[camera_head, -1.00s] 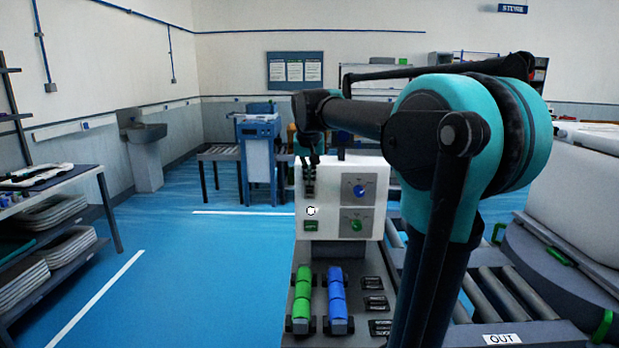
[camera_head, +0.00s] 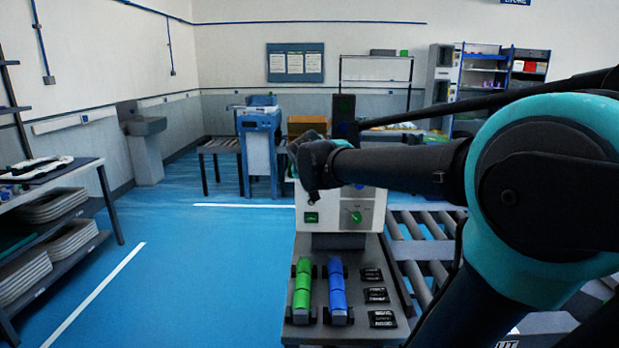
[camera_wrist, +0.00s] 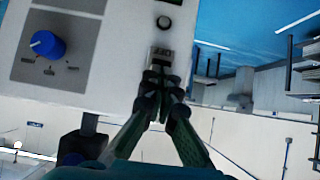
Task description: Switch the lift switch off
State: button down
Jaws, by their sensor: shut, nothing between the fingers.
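A white control panel (camera_head: 322,212) stands on a grey bench in the head view. It carries a green knob (camera_head: 356,215), a small green rocker (camera_head: 311,217) and a blue knob partly behind my arm. The panel appears upside down in the wrist view, with the blue knob (camera_wrist: 47,44) at left. My gripper (camera_wrist: 161,78) is shut and empty, its fingertips at a small dark switch-like part with a pale label (camera_wrist: 161,54). Whether they touch it I cannot tell. No legible label shows which control is the lift switch. My arm hides the upper panel in the head view.
A roller conveyor (camera_head: 425,245) is to the right. Shelves with trays (camera_head: 55,205) stand left. The blue floor between is clear.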

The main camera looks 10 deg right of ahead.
jog(key=shift+w, duration=0.15)
jog(key=shift+w+d+r, duration=0.1)
jog(key=shift+w+r, duration=0.25)
jog(key=shift+w, duration=0.2)
dwell(0.4)
